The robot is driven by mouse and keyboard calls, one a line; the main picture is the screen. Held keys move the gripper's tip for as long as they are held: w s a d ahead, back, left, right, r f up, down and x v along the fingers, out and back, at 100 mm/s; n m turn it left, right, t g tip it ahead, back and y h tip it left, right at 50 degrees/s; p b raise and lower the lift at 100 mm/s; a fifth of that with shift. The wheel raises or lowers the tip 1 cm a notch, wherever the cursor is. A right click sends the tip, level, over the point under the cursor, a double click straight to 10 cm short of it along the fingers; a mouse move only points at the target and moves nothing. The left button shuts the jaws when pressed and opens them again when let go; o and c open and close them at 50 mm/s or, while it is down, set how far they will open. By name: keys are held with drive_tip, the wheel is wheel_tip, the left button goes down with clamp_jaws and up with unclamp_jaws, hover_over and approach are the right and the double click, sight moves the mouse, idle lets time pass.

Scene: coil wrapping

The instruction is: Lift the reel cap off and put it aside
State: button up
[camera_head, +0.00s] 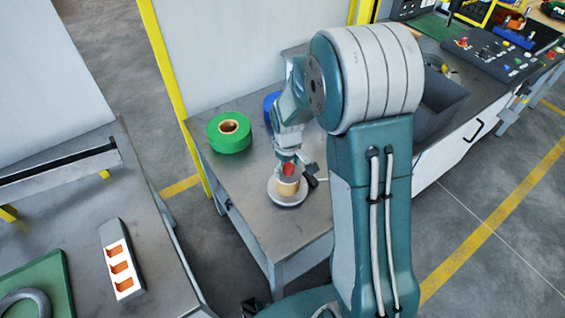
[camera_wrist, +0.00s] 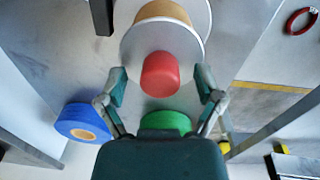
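The reel cap is a light grey disc (camera_wrist: 142,45) with a red knob (camera_wrist: 160,75) on top. In the head view the red knob (camera_head: 289,169) shows just under my gripper (camera_head: 294,166). The cap sits on a reel with a tan core (camera_head: 287,188) and a wide grey bottom flange (camera_head: 290,200). In the wrist view my gripper (camera_wrist: 160,78) is open, with one finger on each side of the red knob and gaps between. My arm hides part of the reel's surroundings.
A green roll (camera_head: 229,141) and a blue roll (camera_head: 269,103), partly hidden by my arm, stand on the same grey table (camera_head: 258,212). A black-handled object (camera_head: 310,178) lies close right of the reel. The table's front left is clear.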

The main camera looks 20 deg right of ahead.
sight(288, 165)
drive_tip(key=shift+d, duration=0.65)
drive_tip(key=shift+a, duration=0.1)
drive_tip(key=c, duration=0.6)
drive_tip(key=shift+a, duration=0.4)
drive_tip(key=c, duration=0.5)
drive_tip(key=shift+a, duration=0.45)
clamp_jaws()
drive_tip(key=shift+o, duration=2.3)
unclamp_jaws()
drive_tip(key=shift+d, duration=0.2)
drive_tip(key=c, duration=0.5)
drive_tip(key=shift+d, duration=0.15)
clamp_jaws()
drive_tip(key=shift+a+r, duration=0.2)
drive_tip(key=shift+r, duration=0.45)
drive_tip(key=shift+d+r, duration=0.15)
drive_tip(key=shift+r, duration=1.45)
